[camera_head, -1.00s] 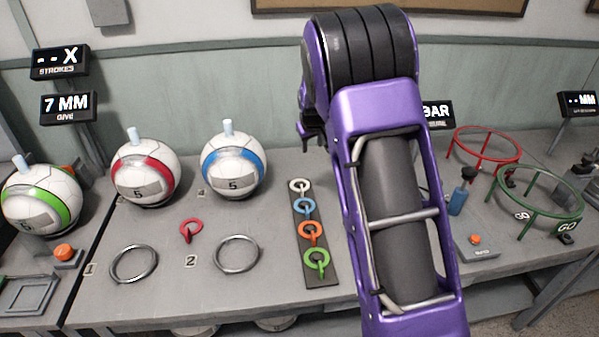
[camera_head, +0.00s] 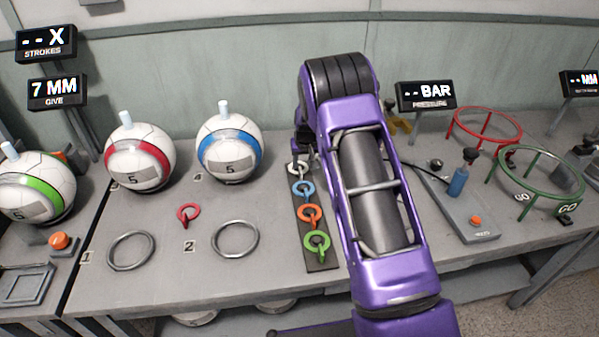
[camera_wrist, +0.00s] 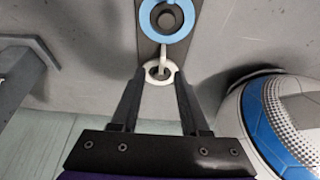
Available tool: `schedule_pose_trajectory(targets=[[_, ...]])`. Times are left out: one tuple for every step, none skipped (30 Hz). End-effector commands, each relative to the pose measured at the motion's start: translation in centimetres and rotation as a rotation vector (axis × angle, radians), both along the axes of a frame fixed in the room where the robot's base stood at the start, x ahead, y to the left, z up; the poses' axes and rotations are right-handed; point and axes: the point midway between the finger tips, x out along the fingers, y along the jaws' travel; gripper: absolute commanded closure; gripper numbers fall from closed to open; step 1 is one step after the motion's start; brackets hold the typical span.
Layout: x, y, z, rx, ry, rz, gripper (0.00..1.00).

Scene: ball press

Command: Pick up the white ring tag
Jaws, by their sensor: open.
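The white ring tag (camera_head: 297,169) is at the far end of a dark strip (camera_head: 320,262) on the bench, above the blue ring tag (camera_head: 303,189). In the wrist view the white ring tag (camera_wrist: 160,72) lies between and just beyond the fingertips of my open gripper (camera_wrist: 156,80), with its stem pointing toward the blue ring tag (camera_wrist: 166,20). Nothing is held. In the head view my arm hides most of my gripper, which is beside the white tag. The orange ring tag (camera_head: 309,215) and green ring tag (camera_head: 316,244) are nearer on the strip.
A blue-banded ball (camera_head: 229,150) stands left of the strip and close to my gripper's side in the wrist view (camera_wrist: 285,120). A red-banded ball (camera_head: 140,157), a red tag (camera_head: 188,213) and metal rings (camera_head: 235,239) are farther left. A pump (camera_head: 459,182) stands right.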

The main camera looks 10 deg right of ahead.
Motion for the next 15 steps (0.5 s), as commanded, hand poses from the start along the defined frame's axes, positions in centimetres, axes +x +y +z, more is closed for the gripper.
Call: schedule_pose_trajectory(targets=[[0.1,0.0,-0.3,0.000,0.000,0.000,0.55],[0.2,0.0,-0.6,-0.001,0.001,0.000,0.55],[0.3,0.1,-1.1,-0.001,0.002,0.001,0.55],[0.5,0.1,-1.4,-0.001,0.002,0.001,0.55],[0.7,0.2,-1.9,-0.001,0.001,0.001,0.55],[0.9,0.2,-2.5,-0.001,0.002,0.000,0.55],[1.1,0.3,-2.9,-0.001,0.001,0.000,0.55],[1.3,0.3,-3.3,-0.001,0.002,0.000,0.55],[1.5,0.3,-3.7,-0.001,0.000,0.000,0.55],[1.7,0.3,-4.0,-0.001,0.000,0.000,0.55],[1.8,0.3,-4.3,0.000,0.000,0.000,0.55],[1.9,0.3,-4.5,0.000,-0.001,0.000,0.55],[2.0,0.3,-4.6,0.000,-0.001,0.000,0.55],[2.1,0.3,-4.7,0.000,-0.002,0.001,0.55],[2.1,0.3,-4.8,0.000,-0.002,0.001,0.55]])
